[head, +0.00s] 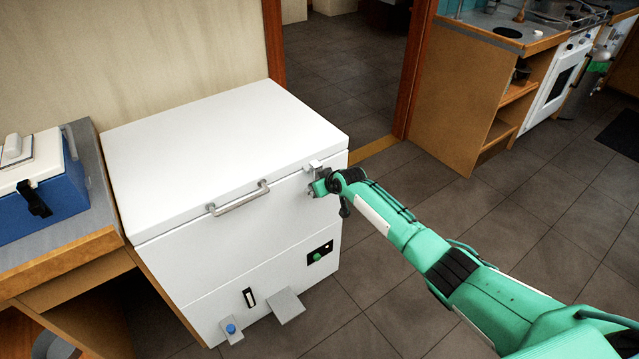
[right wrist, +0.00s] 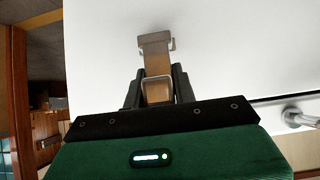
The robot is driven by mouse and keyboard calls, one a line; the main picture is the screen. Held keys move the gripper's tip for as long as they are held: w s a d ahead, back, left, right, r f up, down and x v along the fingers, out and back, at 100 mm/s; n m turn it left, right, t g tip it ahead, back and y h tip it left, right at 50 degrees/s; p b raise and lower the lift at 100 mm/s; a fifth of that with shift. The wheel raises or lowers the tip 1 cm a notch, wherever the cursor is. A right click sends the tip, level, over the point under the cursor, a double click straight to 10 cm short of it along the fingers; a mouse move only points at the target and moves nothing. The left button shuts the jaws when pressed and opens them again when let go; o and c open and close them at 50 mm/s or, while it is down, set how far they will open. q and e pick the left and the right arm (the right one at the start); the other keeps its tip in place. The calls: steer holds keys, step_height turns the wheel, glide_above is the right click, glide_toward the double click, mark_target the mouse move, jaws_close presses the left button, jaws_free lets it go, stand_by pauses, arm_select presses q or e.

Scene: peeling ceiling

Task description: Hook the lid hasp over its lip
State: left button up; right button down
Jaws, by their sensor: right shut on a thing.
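The white chest freezer (head: 215,150) stands with its lid (head: 222,140) down. A metal hasp sits near the lid's front right corner, with a small bracket (head: 315,166) showing just above my right gripper (head: 322,186). In the right wrist view, a metal hasp loop (right wrist: 158,80) lies between the fingers of my right gripper (right wrist: 158,92), which is shut on it. A strip with a wider lip (right wrist: 156,43) lies against the white panel beyond the fingertips. Whether the loop touches the lip cannot be told. My left gripper is out of view.
A bar handle (head: 240,198) is left of the hasp, and also shows in the right wrist view (right wrist: 302,115). Pedals (head: 286,305) stick out at the freezer's foot. A blue cooler (head: 42,190) stands on the left bench. Tiled floor (head: 420,190) is clear at right.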

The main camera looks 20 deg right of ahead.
steer(key=shift+w+r, duration=0.1)
steer(key=shift+w, duration=0.05)
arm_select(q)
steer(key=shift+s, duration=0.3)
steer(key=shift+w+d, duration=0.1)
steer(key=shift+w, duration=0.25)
arm_select(e)
steer(key=c, duration=1.2)
jaws_free()
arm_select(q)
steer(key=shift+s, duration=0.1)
arm_select(e)
steer(key=shift+o, duration=0.2)
